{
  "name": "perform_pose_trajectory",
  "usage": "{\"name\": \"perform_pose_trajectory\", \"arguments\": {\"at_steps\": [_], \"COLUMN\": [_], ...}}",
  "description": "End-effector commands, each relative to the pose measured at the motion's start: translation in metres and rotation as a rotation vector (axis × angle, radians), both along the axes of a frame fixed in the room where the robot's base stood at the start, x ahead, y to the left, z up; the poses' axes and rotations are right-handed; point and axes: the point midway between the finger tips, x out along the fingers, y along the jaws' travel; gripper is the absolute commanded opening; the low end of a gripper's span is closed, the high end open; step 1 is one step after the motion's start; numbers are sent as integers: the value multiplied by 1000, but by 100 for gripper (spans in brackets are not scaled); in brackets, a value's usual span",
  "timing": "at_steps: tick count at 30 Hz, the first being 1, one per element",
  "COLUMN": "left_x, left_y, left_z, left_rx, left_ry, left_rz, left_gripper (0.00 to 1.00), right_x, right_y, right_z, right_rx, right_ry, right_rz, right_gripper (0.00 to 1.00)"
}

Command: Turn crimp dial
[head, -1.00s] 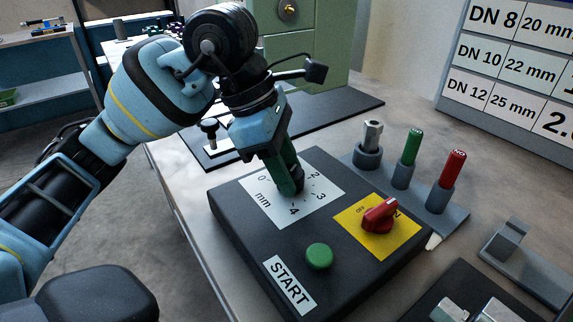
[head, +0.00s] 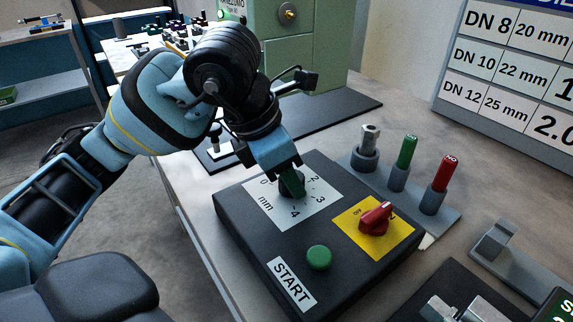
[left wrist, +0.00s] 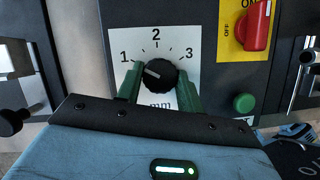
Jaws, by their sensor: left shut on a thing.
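The crimp dial is a black round knob with a white pointer line, at the middle of a white scale plate (head: 268,209) marked in mm. In the left wrist view the dial (left wrist: 160,76) sits between the green fingers of my left gripper (left wrist: 158,88), shut on it from both sides. Its pointer line slants left and slightly up, on the side of the 1. The numbers 1, 2 and 3 show there. In the head view my left gripper (head: 291,186) reaches down onto the dial and hides most of it. My right gripper is not in view.
The control box (head: 240,232) also carries a red switch (head: 376,217) on a yellow plate and a green START button (head: 318,257). Behind it stand a metal, a green (head: 410,150) and a red pin (head: 446,173) in grey holders. A green machine (head: 315,50) is at the back.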

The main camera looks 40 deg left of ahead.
Motion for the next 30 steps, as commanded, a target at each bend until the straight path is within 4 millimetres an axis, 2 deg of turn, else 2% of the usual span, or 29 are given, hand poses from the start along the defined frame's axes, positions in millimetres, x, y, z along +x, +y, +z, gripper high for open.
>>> {"name": "perform_pose_trajectory", "arguments": {"at_steps": [15,30], "left_x": [-1,-1], "left_y": [-3,-3], "left_z": [1,0], "left_rx": [1,0], "left_ry": [-1,0], "left_rz": [404,528], "left_gripper": [14,14], "right_x": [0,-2], "right_y": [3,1], "right_z": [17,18], "right_rx": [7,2], "right_ry": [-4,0], "right_rz": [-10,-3], "right_gripper": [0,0]}}
